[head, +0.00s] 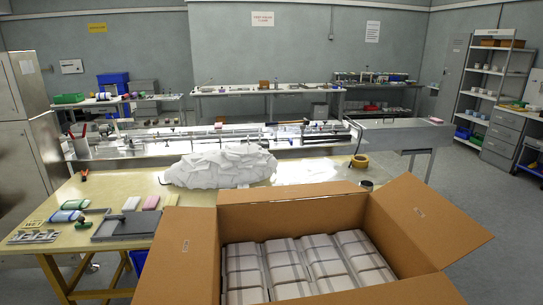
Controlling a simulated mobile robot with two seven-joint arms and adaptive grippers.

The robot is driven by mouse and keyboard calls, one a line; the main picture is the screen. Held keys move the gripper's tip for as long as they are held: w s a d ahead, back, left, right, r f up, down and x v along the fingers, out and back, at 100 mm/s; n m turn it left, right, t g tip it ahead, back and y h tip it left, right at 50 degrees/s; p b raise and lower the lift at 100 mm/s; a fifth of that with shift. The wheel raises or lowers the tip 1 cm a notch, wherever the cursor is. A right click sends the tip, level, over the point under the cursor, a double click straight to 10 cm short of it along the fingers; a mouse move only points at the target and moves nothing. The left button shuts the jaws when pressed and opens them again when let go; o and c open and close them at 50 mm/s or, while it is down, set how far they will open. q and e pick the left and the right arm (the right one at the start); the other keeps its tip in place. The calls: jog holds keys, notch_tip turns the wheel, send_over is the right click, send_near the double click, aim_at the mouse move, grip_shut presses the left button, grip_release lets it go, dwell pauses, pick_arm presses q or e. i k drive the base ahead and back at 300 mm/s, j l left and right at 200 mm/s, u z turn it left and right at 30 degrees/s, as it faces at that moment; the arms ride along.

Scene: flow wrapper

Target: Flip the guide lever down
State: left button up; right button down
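The flow wrapper (225,138) is a long, low machine with rails and rods, running across the middle of the head view behind the near table. Small dark upright parts stick up along its rails, but they are too small to tell which is the guide lever or whether it is up or down. A white crumpled heap (220,167) hides part of the machine's front edge. Neither my left nor my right gripper is in view.
An open cardboard box (190,245) with white wrapped packs (300,262) fills the near foreground. The yellow-topped table (95,190) holds a grey tray (125,227), a tape roll (359,161) and small coloured items. Open floor (470,200) lies at the right.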

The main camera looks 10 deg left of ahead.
aim_at(114, 121)
jog(key=k+j+u, duration=0.1)
jog(key=j, duration=0.55)
jog(key=k+j, duration=0.15)
jog(key=j, duration=0.5)
jog(key=k+j+u, duration=0.15)
jog(key=j, duration=0.5)
jog(key=i+j, duration=0.15)
jog(key=j, duration=0.15)
jog(key=i+j+u, duration=0.1)
jog(key=j, duration=0.2)
jog(key=i+j, duration=0.2)
jog(key=i+j+u, duration=0.15)
jog(key=i+j, duration=0.55)
jog(key=i+j+u, duration=0.2)
jog(key=i+j, duration=0.4)
jog(key=i, duration=0.1)
